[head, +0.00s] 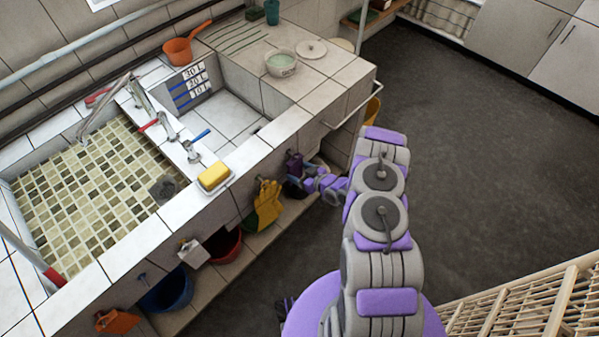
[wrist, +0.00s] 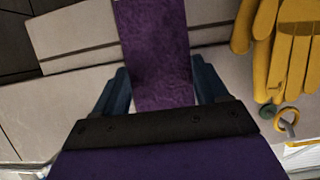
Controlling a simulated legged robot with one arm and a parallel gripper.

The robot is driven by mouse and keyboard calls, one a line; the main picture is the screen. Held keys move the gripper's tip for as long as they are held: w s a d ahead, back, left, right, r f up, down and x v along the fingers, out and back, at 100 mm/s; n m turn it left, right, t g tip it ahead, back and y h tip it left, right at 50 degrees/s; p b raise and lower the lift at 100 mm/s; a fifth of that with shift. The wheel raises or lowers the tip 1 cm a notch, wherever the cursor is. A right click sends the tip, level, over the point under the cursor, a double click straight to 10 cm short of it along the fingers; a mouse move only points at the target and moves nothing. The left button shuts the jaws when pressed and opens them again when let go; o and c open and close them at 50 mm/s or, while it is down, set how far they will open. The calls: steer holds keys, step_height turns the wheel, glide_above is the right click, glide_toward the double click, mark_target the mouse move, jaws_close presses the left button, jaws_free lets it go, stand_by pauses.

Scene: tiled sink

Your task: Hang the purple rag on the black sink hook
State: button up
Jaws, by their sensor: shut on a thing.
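The purple rag (wrist: 155,50) is a long strip between the two blue fingers of my gripper (wrist: 163,82) in the wrist view. It runs up past the top edge of that view, so its far end is hidden. In the head view a dark purple bit of the rag (head: 293,163) shows against the sink's front, just above my gripper (head: 297,185). My gripper is shut on the rag, close to the tiled sink front and right of the yellow gloves. I cannot make out the black hook in either view.
Yellow gloves (head: 265,205) hang on the sink front beside my gripper, and show in the wrist view (wrist: 282,45). A towel rail (head: 352,108) juts from the sink's right corner. Red (head: 223,245) and blue (head: 167,290) buckets stand below.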

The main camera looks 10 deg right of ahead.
steer(key=o, duration=1.2)
steer(key=shift+c, duration=0.2)
steer(key=p+v, duration=0.4)
steer(key=v, duration=1.3)
steer(key=shift+s+d, duration=0.1)
